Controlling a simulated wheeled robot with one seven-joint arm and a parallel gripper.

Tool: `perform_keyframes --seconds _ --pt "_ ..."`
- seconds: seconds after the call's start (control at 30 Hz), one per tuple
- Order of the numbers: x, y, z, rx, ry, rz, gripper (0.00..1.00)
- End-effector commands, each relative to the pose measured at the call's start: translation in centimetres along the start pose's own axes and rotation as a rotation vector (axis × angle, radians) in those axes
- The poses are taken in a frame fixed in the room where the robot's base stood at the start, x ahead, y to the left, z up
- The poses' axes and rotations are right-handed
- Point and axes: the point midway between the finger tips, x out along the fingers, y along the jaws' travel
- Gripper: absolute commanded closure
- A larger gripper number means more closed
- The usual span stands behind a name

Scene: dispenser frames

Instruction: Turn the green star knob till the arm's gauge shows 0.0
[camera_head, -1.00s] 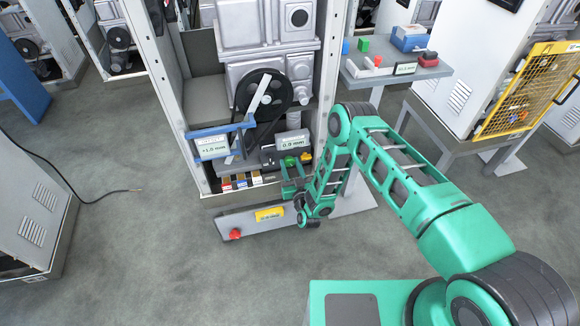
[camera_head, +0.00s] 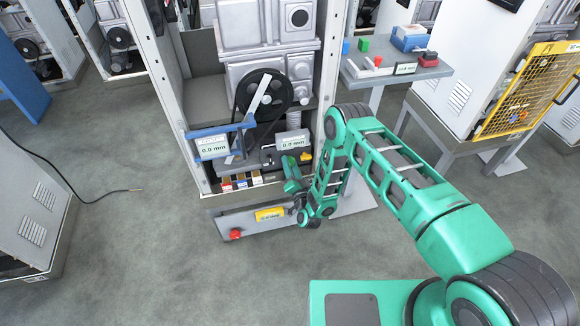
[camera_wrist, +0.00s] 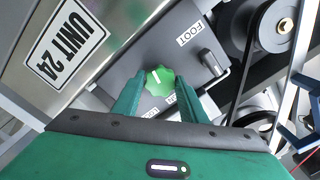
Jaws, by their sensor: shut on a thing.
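The green star knob (camera_wrist: 158,80) is on a dark grey panel in the wrist view, with a white mark on its face. My gripper (camera_wrist: 159,92) has one finger on each side of it and is shut on it. In the head view my gripper (camera_head: 292,172) is low at the front of the machine, and I cannot make out the knob behind it. The gauge on the blue arm (camera_head: 212,147) shows 0.0 mm. A second small display (camera_head: 293,141) stands just above my gripper; its digits are too small to read surely.
A black lever (camera_wrist: 212,62) stands beside the knob near a FOOT label (camera_wrist: 190,33). A black wheel (camera_head: 264,91) is above. A bar with a red button (camera_head: 235,234) and a yellow label lies below. A side table (camera_head: 385,75) stands at the right.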

Motion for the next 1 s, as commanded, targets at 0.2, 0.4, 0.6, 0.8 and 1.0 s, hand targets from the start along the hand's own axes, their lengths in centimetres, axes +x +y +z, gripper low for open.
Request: perform_keyframes --seconds 0.2,0.4,0.6,0.8,1.0 --pt "-0.11 0.25 -0.02 0.042 -0.001 0.003 0.84" --pt "-0.12 0.29 -0.04 0.051 -0.001 0.004 0.84" --pt "-0.13 0.33 -0.06 0.05 -0.001 0.004 0.84" --pt "-0.11 0.29 -0.06 0.05 0.0 0.004 0.54" --pt "-0.18 0.18 -0.03 0.05 -0.001 0.002 0.54"
